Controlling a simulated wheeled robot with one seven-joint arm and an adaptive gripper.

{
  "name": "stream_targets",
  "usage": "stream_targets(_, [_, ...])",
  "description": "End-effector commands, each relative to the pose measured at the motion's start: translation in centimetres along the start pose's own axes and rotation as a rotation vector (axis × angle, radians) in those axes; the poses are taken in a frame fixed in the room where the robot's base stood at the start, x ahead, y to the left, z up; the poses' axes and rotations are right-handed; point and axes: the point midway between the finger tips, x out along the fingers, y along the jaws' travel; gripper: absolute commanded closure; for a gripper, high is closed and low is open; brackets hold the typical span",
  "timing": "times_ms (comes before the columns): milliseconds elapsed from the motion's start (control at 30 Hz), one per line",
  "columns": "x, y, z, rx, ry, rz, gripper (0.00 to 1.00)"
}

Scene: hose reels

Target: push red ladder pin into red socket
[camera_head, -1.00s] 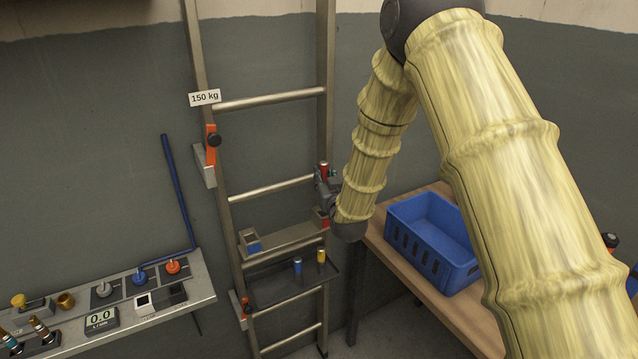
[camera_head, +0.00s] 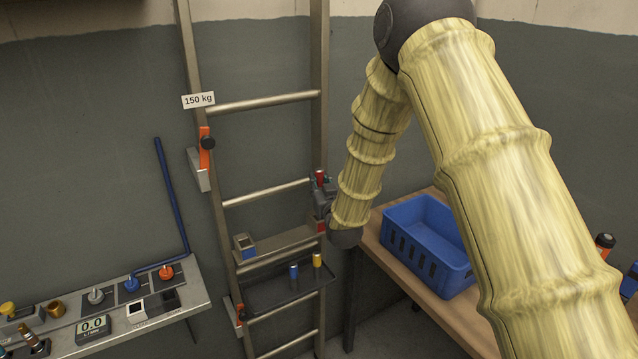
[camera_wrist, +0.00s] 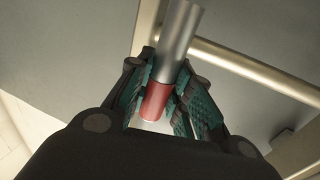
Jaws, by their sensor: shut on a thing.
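The red ladder pin (camera_wrist: 158,102) is a metal cylinder with a red band. In the wrist view it lies between the teal-padded fingers of my gripper (camera_wrist: 168,92), which is shut on it. In the head view my gripper (camera_head: 323,190) is at the ladder's right rail, with the pin's red end (camera_head: 320,175) showing above it. The red socket (camera_head: 321,226) is at the right end of the grey shelf, just below my gripper. I cannot tell whether the pin touches the socket; its lower end is hidden.
A blue socket (camera_head: 246,246) sits at the shelf's left end. A dark tray (camera_head: 272,296) below holds a blue pin (camera_head: 293,270) and a yellow pin (camera_head: 317,260). A blue crate (camera_head: 462,275) stands on the wooden table at right.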

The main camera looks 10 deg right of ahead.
Motion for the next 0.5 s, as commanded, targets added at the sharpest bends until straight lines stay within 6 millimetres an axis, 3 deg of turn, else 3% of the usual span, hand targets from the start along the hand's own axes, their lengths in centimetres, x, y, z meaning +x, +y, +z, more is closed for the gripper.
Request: stream_targets(500, [0.0, 0.0, 3.8, 0.000, 0.002, 0.000, 1.00])
